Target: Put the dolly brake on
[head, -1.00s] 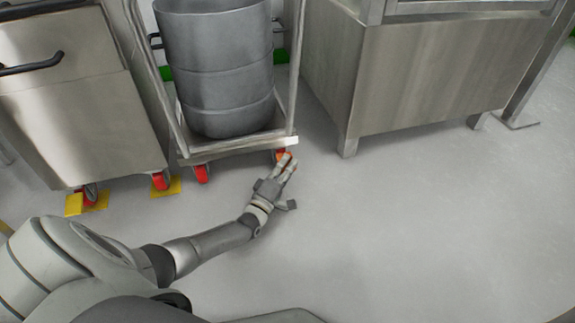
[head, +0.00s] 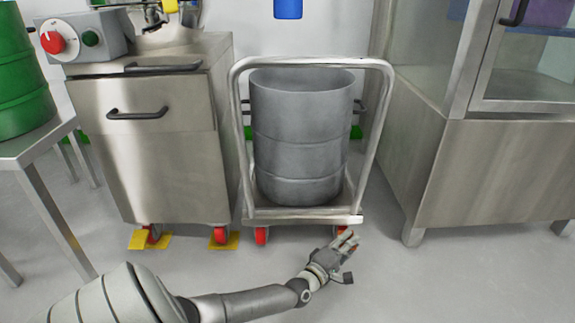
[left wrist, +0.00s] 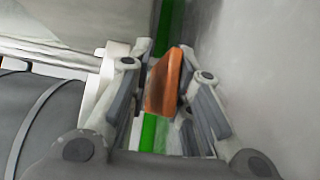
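The dolly (head: 305,214) is a steel platform with a tall tube handle, carrying a grey drum (head: 300,135). Its left front caster (head: 261,236) has a red wheel. My left gripper (head: 346,239) is low at the dolly's right front corner and largely hides the caster there. In the left wrist view, an orange brake pedal (left wrist: 165,80) shows between the spread fingers of this gripper (left wrist: 170,95). The fingers look open; whether one touches the pedal is unclear. My right gripper is in neither current view.
A steel cabinet on red casters (head: 150,150) stands left of the dolly, with yellow blocks (head: 224,240) at its wheels. A larger steel cabinet (head: 490,175) stands to the right. A table with a green drum (head: 22,80) is at far left. Floor at front right is clear.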

